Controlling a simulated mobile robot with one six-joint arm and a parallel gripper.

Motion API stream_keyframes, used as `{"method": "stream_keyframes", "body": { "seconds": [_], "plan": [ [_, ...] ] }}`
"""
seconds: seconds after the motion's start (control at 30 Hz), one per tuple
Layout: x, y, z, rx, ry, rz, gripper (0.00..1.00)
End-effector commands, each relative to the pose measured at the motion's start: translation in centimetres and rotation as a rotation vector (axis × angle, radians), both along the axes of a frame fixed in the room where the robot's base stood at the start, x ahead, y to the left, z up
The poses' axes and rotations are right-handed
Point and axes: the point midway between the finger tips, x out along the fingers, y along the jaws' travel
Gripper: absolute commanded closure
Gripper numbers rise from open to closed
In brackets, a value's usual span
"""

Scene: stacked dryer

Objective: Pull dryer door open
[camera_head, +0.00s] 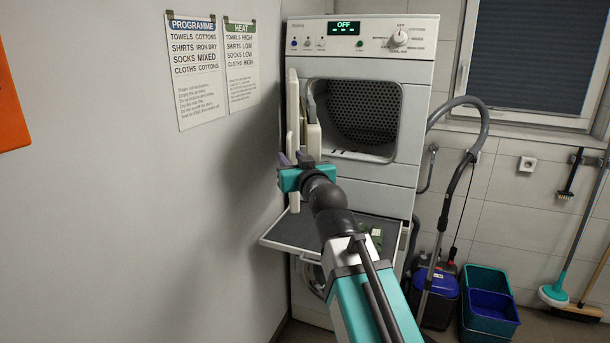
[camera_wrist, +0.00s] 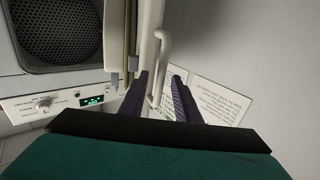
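The white dryer (camera_head: 360,60) stands on top, and its drum (camera_head: 365,110) shows through the opening. Its door (camera_head: 293,125) stands open at the left side of the opening, seen nearly edge-on. My gripper (camera_head: 290,160) is at the door's lower part. In the wrist view, tilted upside down, the door edge (camera_wrist: 115,40) is left of a white bar handle (camera_wrist: 163,50). My gripper's dark fingers (camera_wrist: 160,88) are spread apart, with the lower end of the handle showing in the gap between them. Whether a finger touches it I cannot tell.
A pull-out shelf (camera_head: 285,232) with a small box (camera_head: 376,236) sits below the dryer. A vacuum hose (camera_head: 470,160) and blue-teal buckets (camera_head: 490,310) stand right.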

Motion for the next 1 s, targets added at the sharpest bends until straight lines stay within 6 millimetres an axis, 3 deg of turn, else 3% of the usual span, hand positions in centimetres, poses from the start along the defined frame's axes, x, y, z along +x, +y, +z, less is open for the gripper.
{"method": "stream_keyframes", "body": {
  "seconds": [0.57,1.0],
  "plan": [
    [-4.7,-1.5,-0.4,0.000,-0.001,-0.001,0.71],
    [-6.2,-1.9,-0.3,-0.001,-0.001,-0.001,0.71]
  ]
}}
